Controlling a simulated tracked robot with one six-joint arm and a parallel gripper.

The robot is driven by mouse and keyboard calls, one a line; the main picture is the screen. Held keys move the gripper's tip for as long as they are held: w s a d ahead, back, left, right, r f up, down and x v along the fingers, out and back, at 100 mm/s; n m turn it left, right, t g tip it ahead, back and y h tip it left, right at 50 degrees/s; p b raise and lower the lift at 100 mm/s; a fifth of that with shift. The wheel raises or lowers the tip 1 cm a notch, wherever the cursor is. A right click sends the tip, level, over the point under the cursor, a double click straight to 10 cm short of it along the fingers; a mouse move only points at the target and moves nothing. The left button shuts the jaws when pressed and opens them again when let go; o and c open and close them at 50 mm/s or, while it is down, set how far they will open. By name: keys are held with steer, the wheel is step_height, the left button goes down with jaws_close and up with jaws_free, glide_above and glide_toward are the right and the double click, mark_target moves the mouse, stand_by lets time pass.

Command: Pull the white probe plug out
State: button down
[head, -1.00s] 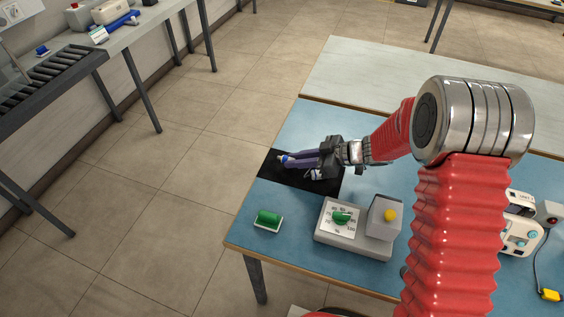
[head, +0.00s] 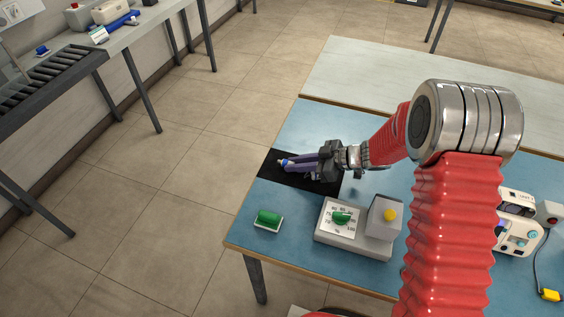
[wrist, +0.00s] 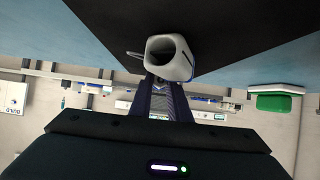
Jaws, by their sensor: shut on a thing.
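My gripper (head: 287,163) is at the black mat on the left of the blue table, with its dark fingers shut on a small white thing (wrist: 168,58). In the wrist view this white thing sits at the fingertips, with a hollow end and a thin loop at one side. I cannot tell for certain that it is the white probe plug. In the head view the fingers mostly hide it. A white monitor (head: 517,232) stands at the right, partly behind my arm. No cable from the held thing can be made out.
The black mat (head: 272,172) lies under my gripper. A grey dial box (head: 333,241) with a yellow button stands in front of it. A green block (head: 268,217) is near the front left edge. A yellow plug (head: 549,295) lies at the right.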

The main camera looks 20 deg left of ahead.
steer(key=c, duration=1.6)
jaws_free()
steer(key=v, duration=1.3)
steer(key=shift+d+r, duration=0.15)
steer(key=shift+d, duration=0.2)
